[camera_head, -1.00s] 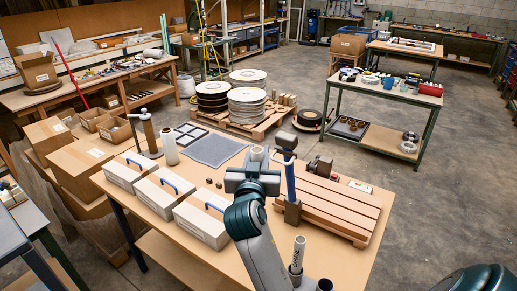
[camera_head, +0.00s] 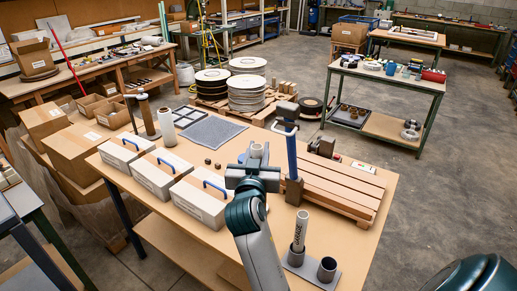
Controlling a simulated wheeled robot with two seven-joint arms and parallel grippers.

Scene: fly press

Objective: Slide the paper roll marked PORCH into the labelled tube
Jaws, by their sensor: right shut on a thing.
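My right gripper (camera_head: 255,164) is shut on a pale paper roll (camera_head: 257,150). Only the roll's top end shows above the jaws, and no marking is readable on it. The gripper is over the middle of the workbench, up and to the left of the tube holder in the picture. On the grey holder plate (camera_head: 317,279), one dark tube (camera_head: 297,257) holds an upright white roll with dark lettering that looks like GARAGE. Beside it stands an empty, open-topped tube (camera_head: 327,270). No tube label is readable. My left gripper is not in view.
White boxes with blue handles (camera_head: 200,199) line the left.

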